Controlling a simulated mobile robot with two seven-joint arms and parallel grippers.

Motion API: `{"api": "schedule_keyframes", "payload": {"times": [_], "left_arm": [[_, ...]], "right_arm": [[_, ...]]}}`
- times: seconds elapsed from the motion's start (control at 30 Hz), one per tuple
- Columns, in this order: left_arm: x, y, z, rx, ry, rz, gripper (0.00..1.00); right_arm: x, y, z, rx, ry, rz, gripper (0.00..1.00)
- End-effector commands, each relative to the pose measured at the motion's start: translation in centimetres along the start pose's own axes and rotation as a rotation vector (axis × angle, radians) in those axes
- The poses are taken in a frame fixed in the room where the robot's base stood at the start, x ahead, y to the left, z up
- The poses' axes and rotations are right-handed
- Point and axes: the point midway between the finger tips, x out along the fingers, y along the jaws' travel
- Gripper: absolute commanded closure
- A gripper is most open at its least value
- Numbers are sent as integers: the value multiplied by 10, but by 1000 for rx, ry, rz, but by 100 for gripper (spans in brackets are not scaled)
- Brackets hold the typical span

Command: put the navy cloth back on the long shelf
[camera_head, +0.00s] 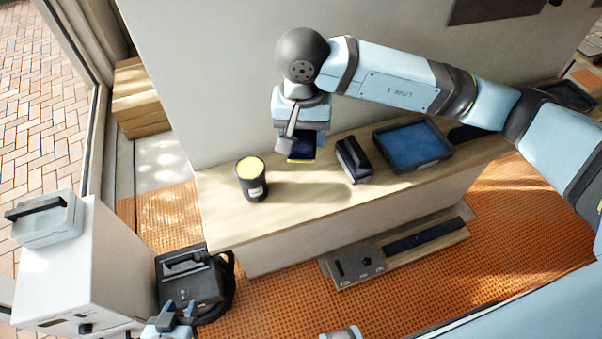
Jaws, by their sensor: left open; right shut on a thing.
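The navy cloth (301,149) is a small dark blue piece with a yellow edge. My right gripper (292,140) is shut on it, above the left-middle part of the long shelf (225,217), a pale wood top against the wall. Whether the cloth touches the shelf top is hard to tell. The gripper's fingers and wrist hide part of the cloth.
On the shelf stand a dark tin with a yellow top (252,179), a dark block-shaped tool (353,159) and a black tray with a blue inside (413,146). A white cabinet (95,265) and a black case (190,281) stand at left. Shelf top at front left is clear.

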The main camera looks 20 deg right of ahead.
Motion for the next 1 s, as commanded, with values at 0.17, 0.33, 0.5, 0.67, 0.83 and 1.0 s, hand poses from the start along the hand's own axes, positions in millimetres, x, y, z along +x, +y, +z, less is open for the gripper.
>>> {"api": "schedule_keyframes", "payload": {"times": [0.17,0.33,0.5,0.67,0.83,1.0], "left_arm": [[-7,1,-9,0,-2,1,57],[-9,1,-14,0,0,1,57],[-10,1,-16,1,1,1,57],[-11,1,-18,1,1,1,57],[-14,1,-22,2,1,1,57],[-13,0,-22,2,2,-1,57]], "right_arm": [[48,0,1,1,-5,1,61],[84,0,1,1,-2,-1,61],[99,-1,0,0,0,-3,61],[114,-1,1,1,-1,-2,61],[138,-1,1,1,-1,-2,61],[143,-1,0,0,2,-3,61]]}}
